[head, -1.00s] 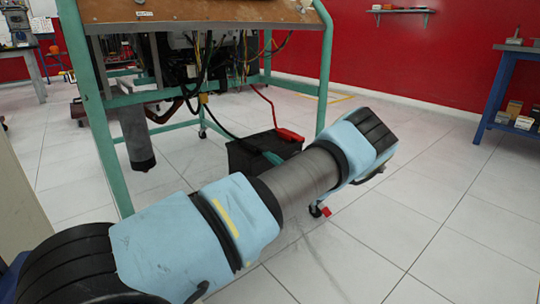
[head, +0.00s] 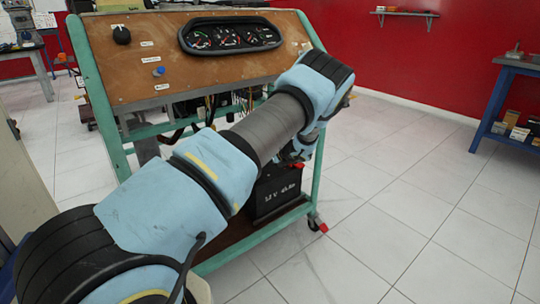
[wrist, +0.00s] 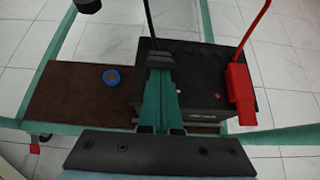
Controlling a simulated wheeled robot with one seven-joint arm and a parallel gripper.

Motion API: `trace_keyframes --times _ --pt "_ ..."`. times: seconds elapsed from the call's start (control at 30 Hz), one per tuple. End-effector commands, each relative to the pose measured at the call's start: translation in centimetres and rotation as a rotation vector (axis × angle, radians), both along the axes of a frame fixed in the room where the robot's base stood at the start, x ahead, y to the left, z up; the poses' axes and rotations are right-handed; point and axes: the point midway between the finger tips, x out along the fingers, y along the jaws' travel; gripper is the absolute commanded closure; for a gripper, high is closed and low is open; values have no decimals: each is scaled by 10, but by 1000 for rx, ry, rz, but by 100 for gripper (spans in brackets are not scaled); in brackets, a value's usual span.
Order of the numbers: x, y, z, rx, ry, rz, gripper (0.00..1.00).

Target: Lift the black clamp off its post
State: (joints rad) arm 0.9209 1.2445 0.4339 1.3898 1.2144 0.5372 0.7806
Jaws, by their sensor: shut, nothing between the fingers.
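The post under the clamp is hidden. In the head view the battery (head: 278,192) stands low in the trainer frame; my arm hides the clamp, and my gripper (head: 297,160) is hard to make out.
A red clamp (wrist: 241,90) with a red cable sits at the battery's right. Green frame bars surround the battery. The instrument panel (head: 150,75) overhangs above. Open floor (head: 400,210) lies to the right.

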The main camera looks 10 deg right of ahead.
Motion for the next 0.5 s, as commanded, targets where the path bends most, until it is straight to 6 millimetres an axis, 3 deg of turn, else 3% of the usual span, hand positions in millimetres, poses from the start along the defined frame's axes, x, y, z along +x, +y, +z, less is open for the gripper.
trace_keyframes --times 0.03,0.1,0.5 --pt "7 5 18 -25 36 7 100" --pt "13 8 24 -49 87 9 100" --pt "38 18 35 -127 268 1 100"
